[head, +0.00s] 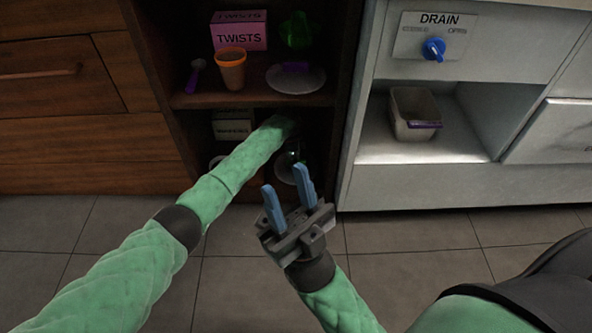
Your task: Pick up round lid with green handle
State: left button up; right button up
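A pale round thing, which looks like the lid (284,170), is in the dark lower shelf. A little green shows near it, but its handle is not clear. My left arm reaches from the left into this lower shelf. Its end is in shadow just above and beside the lid, and its fingers cannot be made out. I cannot tell whether it touches the lid. My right gripper (283,177) is in front of the shelf, with its two blue fingers apart and nothing between them. It partly covers the view of the lower shelf.
The upper shelf holds a pink TWISTS box (239,37), an orange cup (231,72), a purple spoon (196,72), a green item (297,31) and a round lid with a purple handle (310,82). A pale box (233,125) stands below. A bin (414,112) sits at right.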

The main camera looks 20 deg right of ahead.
pick_arm(q)
jog(key=shift+f, duration=0.45)
jog(key=shift+s, duration=0.1)
jog(key=c, duration=1.2)
grip_shut()
